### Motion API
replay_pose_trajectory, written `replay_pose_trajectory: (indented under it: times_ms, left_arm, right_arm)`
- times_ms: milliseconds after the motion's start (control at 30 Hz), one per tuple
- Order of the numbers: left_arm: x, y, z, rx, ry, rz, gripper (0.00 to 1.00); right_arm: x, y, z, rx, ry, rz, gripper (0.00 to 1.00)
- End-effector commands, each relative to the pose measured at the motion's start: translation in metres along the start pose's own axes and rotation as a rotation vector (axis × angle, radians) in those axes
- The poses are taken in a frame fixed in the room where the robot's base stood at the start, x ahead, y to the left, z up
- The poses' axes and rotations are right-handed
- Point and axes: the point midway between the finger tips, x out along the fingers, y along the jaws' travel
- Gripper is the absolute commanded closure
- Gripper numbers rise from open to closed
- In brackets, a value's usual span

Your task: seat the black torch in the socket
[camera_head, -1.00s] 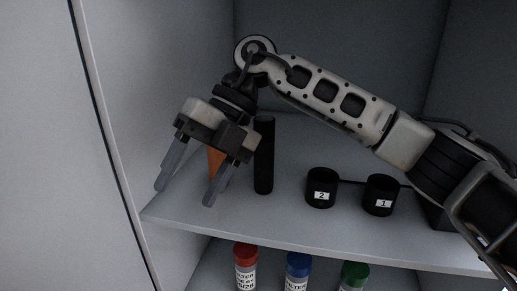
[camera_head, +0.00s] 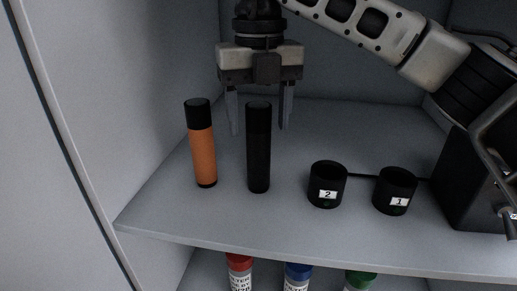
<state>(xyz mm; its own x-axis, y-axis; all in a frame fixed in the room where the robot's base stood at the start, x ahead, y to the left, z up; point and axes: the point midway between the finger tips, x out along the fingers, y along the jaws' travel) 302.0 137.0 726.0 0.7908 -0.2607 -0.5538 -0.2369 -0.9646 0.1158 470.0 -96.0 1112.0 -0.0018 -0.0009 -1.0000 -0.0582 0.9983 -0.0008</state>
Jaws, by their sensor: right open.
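The black torch (camera_head: 258,150) stands upright on the shelf, just right of an orange torch with a black cap. Two black round sockets stand to its right: the socket labelled 2 (camera_head: 326,186) and the socket labelled 1 (camera_head: 395,192). Both look empty, though their insides are dark. My right gripper (camera_head: 260,130) points down with its fingers spread, above and behind the black torch's top in the picture. One finger shows on each side of the torch; I cannot tell whether it is between them in depth. My left gripper is not in view.
The orange torch (camera_head: 203,150) stands close on the left. A black box (camera_head: 470,190) is at the right, with a dark cable or bar running to the sockets. Red, blue and green capped bottles (camera_head: 298,275) stand on the lower shelf. The shelf's front (camera_head: 260,225) is clear.

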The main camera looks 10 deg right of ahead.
Motion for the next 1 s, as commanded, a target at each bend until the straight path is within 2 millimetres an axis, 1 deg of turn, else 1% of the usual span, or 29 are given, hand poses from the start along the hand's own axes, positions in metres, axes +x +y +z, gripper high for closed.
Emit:
replay_pose_trajectory:
  times_ms: [33,100,333,367,400,467,500,567,867,1000]
  left_arm:
    - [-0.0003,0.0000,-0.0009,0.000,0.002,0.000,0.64]
    - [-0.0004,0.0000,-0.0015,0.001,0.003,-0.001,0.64]
    - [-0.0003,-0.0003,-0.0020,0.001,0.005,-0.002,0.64]
    - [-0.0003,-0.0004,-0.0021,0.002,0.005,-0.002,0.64]
    - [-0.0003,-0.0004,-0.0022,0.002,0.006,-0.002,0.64]
    - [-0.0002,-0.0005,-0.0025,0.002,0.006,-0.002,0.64]
    - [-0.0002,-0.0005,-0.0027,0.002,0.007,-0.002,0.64]
    - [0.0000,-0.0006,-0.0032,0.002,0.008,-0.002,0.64]
    - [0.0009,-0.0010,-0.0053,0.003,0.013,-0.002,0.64]
    - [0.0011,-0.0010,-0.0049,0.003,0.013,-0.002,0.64]
  right_arm:
    - [0.0054,-0.0003,-0.0001,0.000,0.001,0.000,0.39]
    - [0.0095,0.0000,0.0000,-0.001,-0.001,0.001,0.39]
    - [0.0109,0.0002,0.0001,-0.001,-0.002,0.001,0.39]
    - [0.0109,0.0002,0.0001,-0.001,-0.002,0.001,0.45]
    - [0.0109,0.0003,0.0001,-0.001,-0.001,0.001,0.56]
    - [0.0108,0.0003,0.0001,-0.001,-0.001,0.001,0.72]
    - [0.0107,0.0003,0.0001,-0.001,-0.001,0.001,0.84]
    - [0.0107,0.0003,0.0001,-0.001,-0.001,0.001,1.00]
    - [0.0092,0.0005,0.0002,-0.001,-0.003,0.002,1.00]
    - [0.0038,0.0007,0.0003,-0.001,-0.004,0.002,1.00]
